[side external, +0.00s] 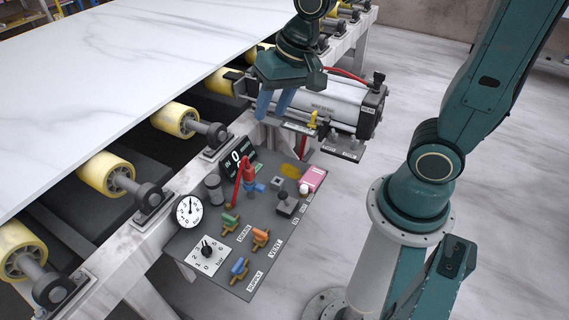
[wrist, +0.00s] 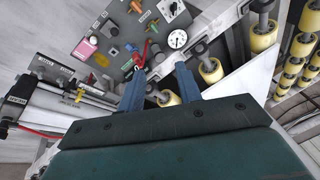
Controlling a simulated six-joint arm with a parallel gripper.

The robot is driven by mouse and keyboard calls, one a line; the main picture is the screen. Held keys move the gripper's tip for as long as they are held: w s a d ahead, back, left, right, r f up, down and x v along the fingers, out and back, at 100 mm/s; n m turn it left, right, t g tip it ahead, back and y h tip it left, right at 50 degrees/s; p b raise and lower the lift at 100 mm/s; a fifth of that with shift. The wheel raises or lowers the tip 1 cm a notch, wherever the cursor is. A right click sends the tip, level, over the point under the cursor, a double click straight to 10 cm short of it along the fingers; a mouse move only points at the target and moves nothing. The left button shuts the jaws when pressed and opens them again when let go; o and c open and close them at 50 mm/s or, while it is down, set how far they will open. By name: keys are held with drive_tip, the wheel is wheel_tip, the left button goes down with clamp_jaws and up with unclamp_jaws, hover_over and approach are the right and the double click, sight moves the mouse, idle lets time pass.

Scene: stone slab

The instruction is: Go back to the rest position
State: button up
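My gripper (side external: 272,112) hangs above the gap between the stone slab's edge and the silver cylinder unit in the side view. Its two blue fingers point down and stand apart with nothing held between them. In the wrist view the fingers (wrist: 160,72) also show apart, with the grey control panel (wrist: 112,32) beyond and below them. The white marble slab (side external: 110,70) lies on rollers at the left in the side view. No marker of a rest position shows.
The silver cylinder (side external: 325,103) lies close beside my gripper. The control panel (side external: 215,240) carries a gauge (side external: 189,211), a dial (side external: 207,250), a red-handled valve (side external: 248,172) and several coloured valves. Yellow rollers (side external: 108,174) line the slab's edge. Open floor (side external: 505,220) lies right.

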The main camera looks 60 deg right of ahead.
drive_tip(key=s+d+r+n+t, duration=0.1)
drive_tip(key=s+r+n, duration=0.1)
drive_tip(key=s, duration=0.4)
drive_tip(key=s+d+r+n+h, duration=0.1)
drive_tip(key=s+d+r+n, duration=0.1)
drive_tip(key=s+r, duration=0.3)
drive_tip(key=shift+s+n+t, duration=0.35)
drive_tip(key=shift+n+t, duration=0.05)
drive_tip(key=shift+n, duration=0.1)
